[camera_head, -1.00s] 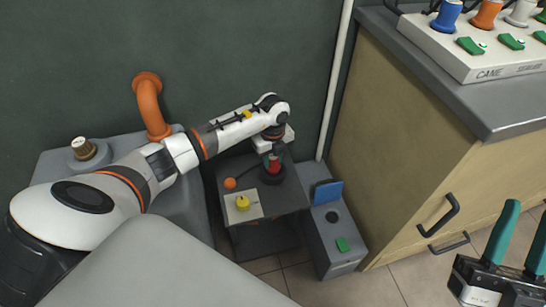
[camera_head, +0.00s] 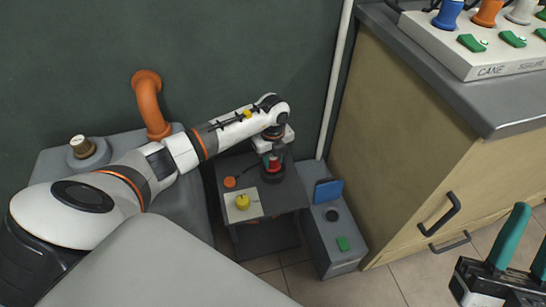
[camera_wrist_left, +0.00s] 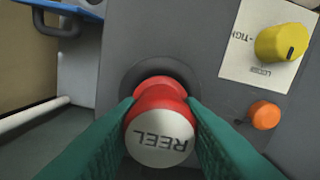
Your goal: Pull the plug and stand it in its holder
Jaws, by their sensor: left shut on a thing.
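The plug (camera_wrist_left: 159,126) is red with a white top lettered REEL, upside down in the left wrist view. It stands in or just over a dark round socket (camera_wrist_left: 133,78) on a grey box; I cannot tell whether its lower end is clear of it. My left gripper (camera_wrist_left: 160,132) is shut on it, one green finger on each side. In the head view the red plug (camera_head: 272,163) shows under my left wrist. A grey block (camera_head: 317,239) beside the box has a dark round hole (camera_head: 332,216), possibly the holder. My right gripper (camera_head: 530,238) is open and empty at lower right.
On the box are a yellow knob (camera_wrist_left: 281,43) on a pale plate and an orange button (camera_wrist_left: 264,115). The block carries a blue flap (camera_head: 327,191) and a green switch (camera_head: 342,243). A wooden cabinet (camera_head: 400,150) stands right; an orange pipe (camera_head: 148,103) rises behind my arm.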

